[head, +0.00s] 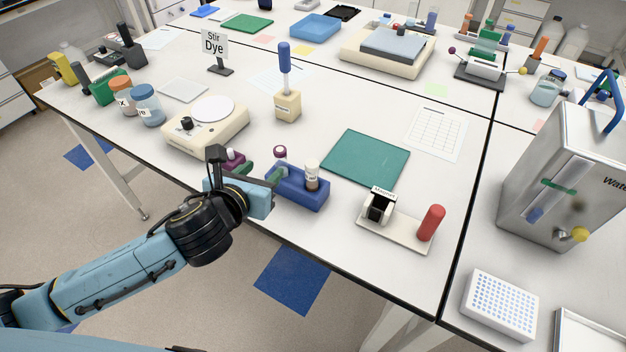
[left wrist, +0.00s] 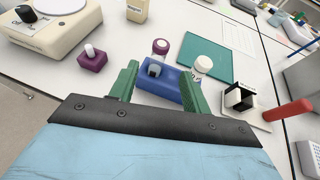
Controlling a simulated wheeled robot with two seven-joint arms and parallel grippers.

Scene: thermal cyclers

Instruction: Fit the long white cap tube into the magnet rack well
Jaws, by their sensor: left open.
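The tube with the white cap (head: 312,168) stands upright in the blue rack (head: 318,200), with a label on its side. In the left wrist view its white cap (left wrist: 203,62) is beside the right finger. What appears to be the magnet rack (head: 380,205), a black and white block, stands on a white plate. My right gripper is not in view.
A red upright cylinder (head: 431,222) shares the white plate. A green mat (head: 365,158) lies behind the rack. A small purple block (left wrist: 91,62) with a white-topped piece is left of the fingers. A stirrer (head: 205,130) stands behind left. The table's front edge is close.

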